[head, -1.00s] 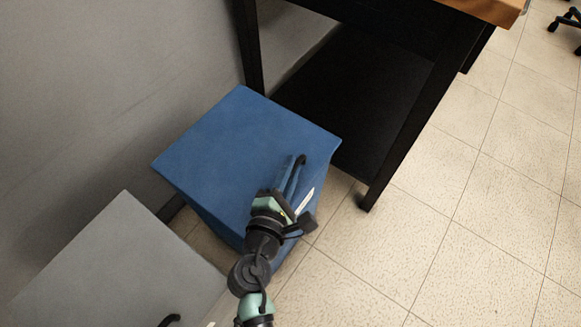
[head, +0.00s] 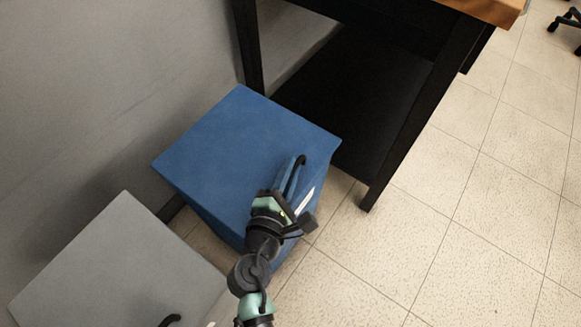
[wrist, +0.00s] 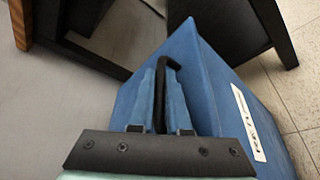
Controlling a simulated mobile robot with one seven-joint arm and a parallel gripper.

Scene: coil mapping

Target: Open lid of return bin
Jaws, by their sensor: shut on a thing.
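The return bin is a blue box (head: 200,213) on the floor, with a flat blue lid (head: 235,135) lying shut on top. A white label with partly readable lettering (wrist: 248,122) is on its side in the wrist view. A black bent handle (head: 301,161) stands near the lid's front edge; it also shows in the wrist view (wrist: 159,100). My gripper (head: 293,176) reaches over the front edge and is shut on the handle. In the wrist view, its long fingers (wrist: 164,82) lie along both sides of the handle. The exact contact is partly hidden.
A grey box (head: 120,255) with a black handle (head: 171,321) stands at the lower left. A grey wall (head: 110,90) runs behind both boxes. A dark table with a lower shelf (head: 345,100) stands close at the right. Tiled floor (head: 470,240) is clear on the right.

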